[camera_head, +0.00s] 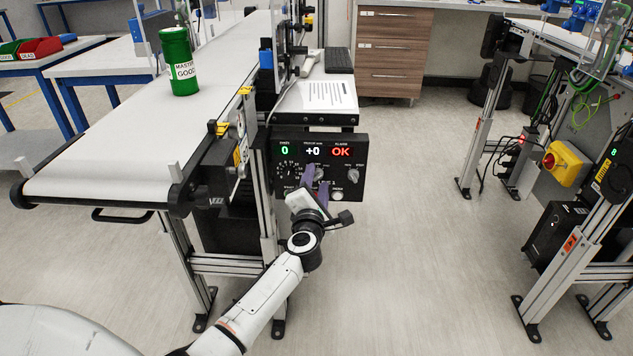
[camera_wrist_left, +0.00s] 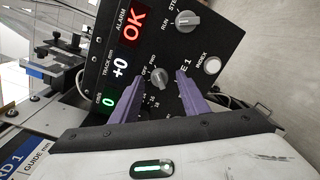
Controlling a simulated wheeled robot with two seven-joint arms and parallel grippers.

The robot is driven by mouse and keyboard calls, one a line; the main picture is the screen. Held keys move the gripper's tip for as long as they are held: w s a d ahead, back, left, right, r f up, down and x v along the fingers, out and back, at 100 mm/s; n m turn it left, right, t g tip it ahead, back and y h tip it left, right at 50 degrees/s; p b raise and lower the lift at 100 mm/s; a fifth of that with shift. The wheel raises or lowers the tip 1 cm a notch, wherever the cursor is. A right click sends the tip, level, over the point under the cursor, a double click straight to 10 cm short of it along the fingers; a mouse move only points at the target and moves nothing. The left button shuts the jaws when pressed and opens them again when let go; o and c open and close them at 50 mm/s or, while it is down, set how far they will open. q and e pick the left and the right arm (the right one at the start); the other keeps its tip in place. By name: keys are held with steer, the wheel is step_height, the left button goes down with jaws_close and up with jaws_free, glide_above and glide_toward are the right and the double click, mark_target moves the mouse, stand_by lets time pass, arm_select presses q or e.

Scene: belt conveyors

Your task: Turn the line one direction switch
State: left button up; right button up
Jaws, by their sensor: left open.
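The black line one control panel (camera_head: 280,150) hangs under the near conveyor's side; it fills the upper part of the wrist view (camera_wrist_left: 225,42). A small grey knob (camera_wrist_left: 160,76), marked OFF and FWD, sits at its middle, its pointer tilted in the picture. My left gripper (camera_head: 315,177) is in front of the panel with its purple fingers spread. In the wrist view its fingertips (camera_wrist_left: 160,79) lie either side of the knob; I cannot tell whether they touch it. In the head view the fingers hide the knob. My right gripper is not in view.
A RUN/STEP knob (camera_wrist_left: 187,21) and a white INDEX button (camera_wrist_left: 212,65) are close by on the panel. The display reads 0, +0 and OK. A green canister (camera_head: 179,65) stands on the belt (camera_head: 110,130). The floor right of the panel is clear.

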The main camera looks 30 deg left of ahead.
arm_select(q)
steer(key=shift+s+d, duration=0.1)
steer(key=shift+s+d, duration=0.2)
steer(key=shift+s, duration=0.15)
steer(key=p+v, duration=0.2)
steer(key=v, duration=0.7)
steer(key=shift+s, duration=0.15)
